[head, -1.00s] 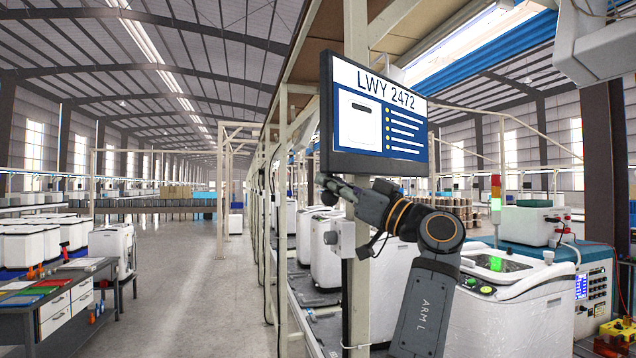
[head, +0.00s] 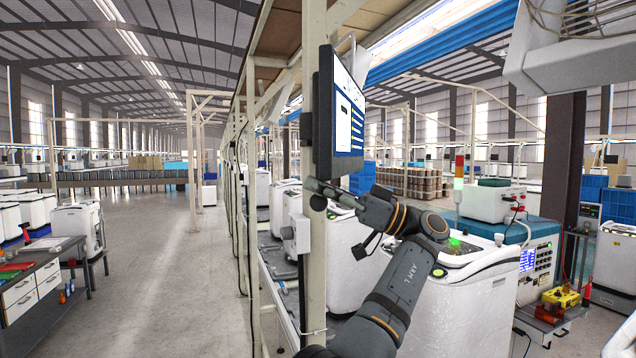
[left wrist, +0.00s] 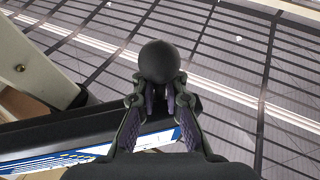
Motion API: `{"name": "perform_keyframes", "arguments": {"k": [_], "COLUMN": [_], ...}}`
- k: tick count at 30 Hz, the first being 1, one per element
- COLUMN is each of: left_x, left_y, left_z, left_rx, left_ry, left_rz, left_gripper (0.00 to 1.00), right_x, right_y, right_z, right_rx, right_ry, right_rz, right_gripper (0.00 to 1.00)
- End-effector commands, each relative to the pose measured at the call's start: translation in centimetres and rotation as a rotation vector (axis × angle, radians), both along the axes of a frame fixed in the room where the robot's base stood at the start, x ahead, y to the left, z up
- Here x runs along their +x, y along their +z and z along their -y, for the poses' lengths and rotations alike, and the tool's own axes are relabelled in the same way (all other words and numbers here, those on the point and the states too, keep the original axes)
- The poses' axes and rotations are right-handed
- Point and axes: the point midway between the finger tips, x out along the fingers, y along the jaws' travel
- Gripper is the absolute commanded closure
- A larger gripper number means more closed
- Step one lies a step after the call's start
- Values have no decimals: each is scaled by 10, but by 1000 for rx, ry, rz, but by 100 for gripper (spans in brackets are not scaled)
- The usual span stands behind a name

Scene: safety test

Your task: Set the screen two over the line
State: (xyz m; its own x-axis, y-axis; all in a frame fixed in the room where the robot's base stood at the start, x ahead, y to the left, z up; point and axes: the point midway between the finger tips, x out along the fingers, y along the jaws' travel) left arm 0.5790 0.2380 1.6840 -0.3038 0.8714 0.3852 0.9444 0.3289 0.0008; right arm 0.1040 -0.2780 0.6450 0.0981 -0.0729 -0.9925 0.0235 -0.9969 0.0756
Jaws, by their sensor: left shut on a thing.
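The flat black screen (head: 345,115) is mounted on a cream post (head: 314,60) and shows nearly edge-on, its lit white and blue face turned to the right. Its lower edge and a strip of its face (left wrist: 60,160) show in the left wrist view. My left gripper (head: 318,190) is just below the screen's lower left corner. Its fingers close around a dark round knob (left wrist: 158,62) by the screen's lower edge. The knob's link to the screen is hidden by the fingers. My right gripper is out of view.
White washing machines (head: 470,290) stand right of the post, near my left arm. A signal tower (head: 459,180) and a blue test unit (head: 535,245) are behind. A white fixture (head: 570,65) hangs at upper right. The aisle floor (head: 170,270) on the left is clear.

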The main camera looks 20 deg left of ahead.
Motion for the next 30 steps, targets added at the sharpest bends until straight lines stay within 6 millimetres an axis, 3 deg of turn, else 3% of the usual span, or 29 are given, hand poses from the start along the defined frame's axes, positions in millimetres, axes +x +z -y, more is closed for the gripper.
{"name": "perform_keyframes", "arguments": {"k": [12,13,18,30], "left_x": [1,1,1,0], "left_y": [-7,-7,-6,-3], "left_z": [0,0,0,0], "left_rx": [-10,-10,-8,-4], "left_ry": [7,7,6,5], "left_rz": [-5,-5,-4,0], "left_gripper": [100,85,65,65], "right_x": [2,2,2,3], "right_y": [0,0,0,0], "right_z": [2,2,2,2], "right_rx": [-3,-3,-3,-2], "right_ry": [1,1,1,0], "right_rz": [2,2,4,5], "right_gripper": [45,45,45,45]}}
